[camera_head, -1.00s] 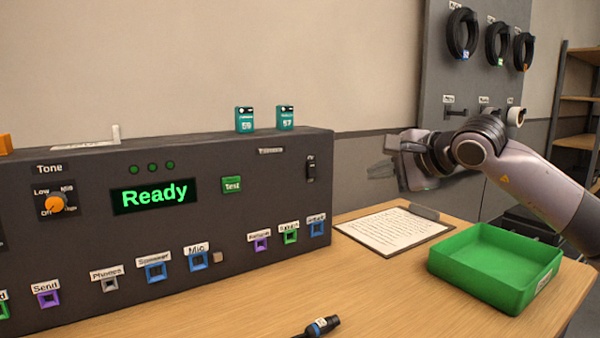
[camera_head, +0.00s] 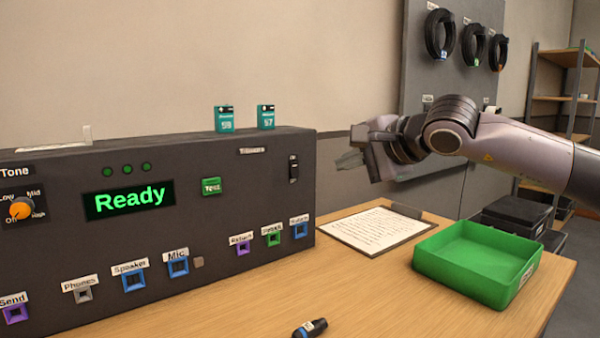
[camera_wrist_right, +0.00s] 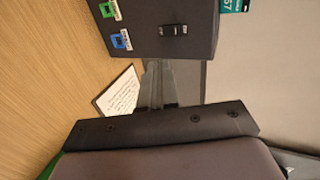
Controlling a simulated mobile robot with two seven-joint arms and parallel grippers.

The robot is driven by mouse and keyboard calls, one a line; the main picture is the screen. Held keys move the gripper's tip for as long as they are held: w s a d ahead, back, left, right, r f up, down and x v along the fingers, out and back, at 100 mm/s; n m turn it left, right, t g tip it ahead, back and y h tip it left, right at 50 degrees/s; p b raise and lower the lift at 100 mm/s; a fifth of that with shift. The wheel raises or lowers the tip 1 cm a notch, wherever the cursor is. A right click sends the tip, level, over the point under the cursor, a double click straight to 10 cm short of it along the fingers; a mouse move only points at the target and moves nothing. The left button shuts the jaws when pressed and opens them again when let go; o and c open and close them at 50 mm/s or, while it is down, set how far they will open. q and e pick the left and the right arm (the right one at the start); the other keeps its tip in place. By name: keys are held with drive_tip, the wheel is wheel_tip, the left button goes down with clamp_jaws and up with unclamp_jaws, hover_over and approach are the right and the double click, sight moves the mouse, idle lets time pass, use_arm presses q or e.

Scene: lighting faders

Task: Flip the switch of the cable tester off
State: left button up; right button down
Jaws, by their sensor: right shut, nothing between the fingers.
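The cable tester (camera_head: 230,250) is a wide dark box on the table with a green "Ready" display. Its switch (camera_head: 293,168) is a small black part near the upper right of the front face. The switch also shows at the top of the right wrist view (camera_wrist_right: 173,30); which way it is set I cannot tell. My right gripper (camera_head: 350,160) is shut and empty, in the air to the right of the switch and apart from it. Its fingers (camera_wrist_right: 155,85) point toward the tester in the right wrist view. My left gripper is not in view.
A green tray (camera_head: 470,265) and a clipboard (camera_head: 376,230) lie on the table right of the tester. Two teal boxes (camera_head: 224,119) stand on the tester's top. A dark connector (camera_head: 310,328) lies at the front. Cable coils (camera_head: 440,35) hang on the back panel.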

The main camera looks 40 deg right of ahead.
drive_tip(key=p, duration=0.4)
approach(296, 174)
drive_tip(key=p+x, duration=0.1)
drive_tip(key=x, duration=0.3)
drive_tip(key=shift+a+f+p, duration=0.1)
drive_tip(key=shift+f+p, duration=0.2)
drive_tip(key=shift+p, duration=0.05)
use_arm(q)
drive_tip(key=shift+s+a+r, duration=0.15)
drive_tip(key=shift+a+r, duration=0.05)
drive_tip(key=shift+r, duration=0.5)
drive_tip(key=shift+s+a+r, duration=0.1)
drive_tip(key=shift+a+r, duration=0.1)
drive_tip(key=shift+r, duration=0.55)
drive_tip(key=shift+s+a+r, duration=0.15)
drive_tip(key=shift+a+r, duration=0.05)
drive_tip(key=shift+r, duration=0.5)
use_arm(e)
drive_tip(key=shift+r+x, duration=0.2)
drive_tip(key=shift+x, duration=0.95)
drive_tip(key=shift+w, duration=0.15)
drive_tip(key=shift+w, duration=0.1)
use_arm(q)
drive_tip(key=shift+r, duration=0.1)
